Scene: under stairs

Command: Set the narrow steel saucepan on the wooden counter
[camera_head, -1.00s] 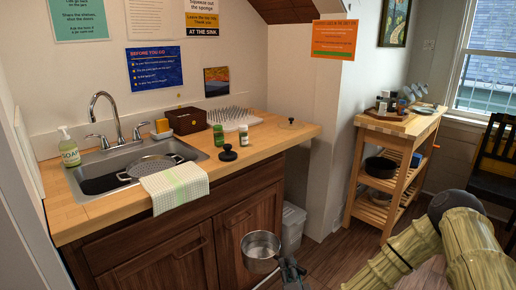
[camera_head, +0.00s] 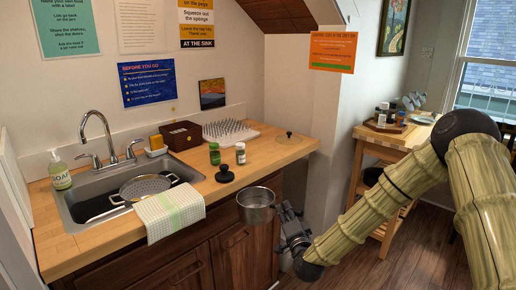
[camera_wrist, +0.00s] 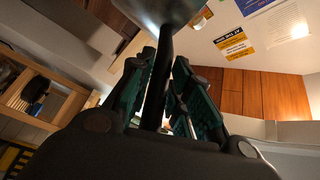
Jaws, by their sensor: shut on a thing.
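The narrow steel saucepan (camera_head: 256,204) hangs upright in front of the counter's right front edge, its rim close to the level of the worktop. My gripper (camera_head: 285,214) is shut on its handle, to the right of the pan. In the wrist view the dark handle (camera_wrist: 158,80) runs between my gripper's green-padded fingers (camera_wrist: 160,95), and the pan's underside (camera_wrist: 165,8) shows at the top. The wooden counter (camera_head: 208,178) runs along the wall, with bare wood near its right end.
A black knob-like object (camera_head: 224,174), a green jar (camera_head: 215,154) and a white-labelled jar (camera_head: 240,153) stand near the front edge. A glass lid (camera_head: 289,138) and a peg rack (camera_head: 230,131) lie behind. A towel (camera_head: 170,213) hangs by the sink (camera_head: 75,205). A wooden cart (camera_head: 365,148) stands right.

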